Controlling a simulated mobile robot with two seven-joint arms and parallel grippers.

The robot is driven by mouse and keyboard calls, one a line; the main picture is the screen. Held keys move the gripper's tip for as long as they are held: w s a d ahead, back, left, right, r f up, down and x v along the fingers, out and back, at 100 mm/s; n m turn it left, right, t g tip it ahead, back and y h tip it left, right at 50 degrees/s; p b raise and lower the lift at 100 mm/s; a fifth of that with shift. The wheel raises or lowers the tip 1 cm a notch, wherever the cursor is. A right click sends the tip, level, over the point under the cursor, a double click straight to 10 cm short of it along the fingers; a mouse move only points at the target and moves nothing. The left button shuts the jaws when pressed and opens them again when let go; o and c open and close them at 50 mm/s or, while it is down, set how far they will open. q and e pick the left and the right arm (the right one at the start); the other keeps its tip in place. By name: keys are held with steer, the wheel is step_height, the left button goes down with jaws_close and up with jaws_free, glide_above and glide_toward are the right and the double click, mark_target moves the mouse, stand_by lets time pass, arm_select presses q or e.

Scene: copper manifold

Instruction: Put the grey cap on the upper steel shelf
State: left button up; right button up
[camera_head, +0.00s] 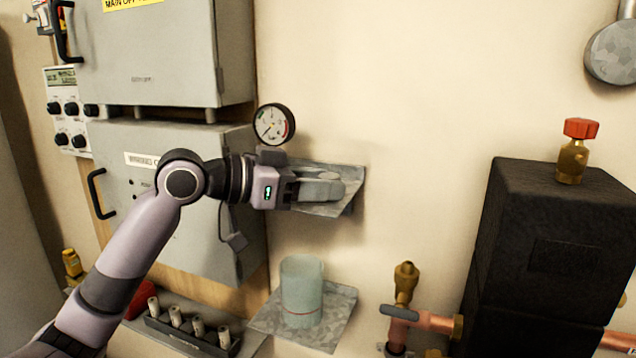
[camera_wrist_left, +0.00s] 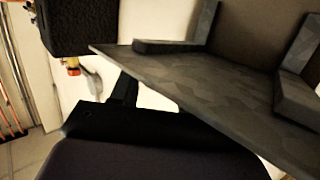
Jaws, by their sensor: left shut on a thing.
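The upper steel shelf (camera_head: 350,178) is a small galvanised plate on the cream wall. My left gripper (camera_head: 308,189) reaches over it from the left and is shut on a rounded grey piece that looks like the grey cap (camera_head: 323,189). The cap is over the shelf; whether it touches the plate cannot be told. In the left wrist view the shelf (camera_wrist_left: 215,90) shows close up, with the dark gripper body below it in the picture. I cannot make out the cap there. My right gripper is not in view.
A lower steel shelf (camera_head: 335,328) holds a translucent cup (camera_head: 302,290). A pressure gauge (camera_head: 273,124) is just above my left wrist. Grey electrical boxes (camera_head: 165,65) are at left. Copper pipes (camera_head: 430,321) and a black box (camera_head: 545,240) are at right.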

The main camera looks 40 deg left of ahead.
arm_select(q)
steer(key=shift+f, duration=0.15)
steer(key=o, duration=0.7)
steer(key=shift+o, duration=0.2)
steer(key=shift+r, duration=0.3)
steer(key=shift+s+a+f, duration=0.15)
steer(key=shift+s+a, duration=0.1)
steer(key=shift+s, duration=0.1)
steer(key=b+v, duration=0.4)
steer(key=v, duration=0.7)
steer(key=shift+r, duration=0.25)
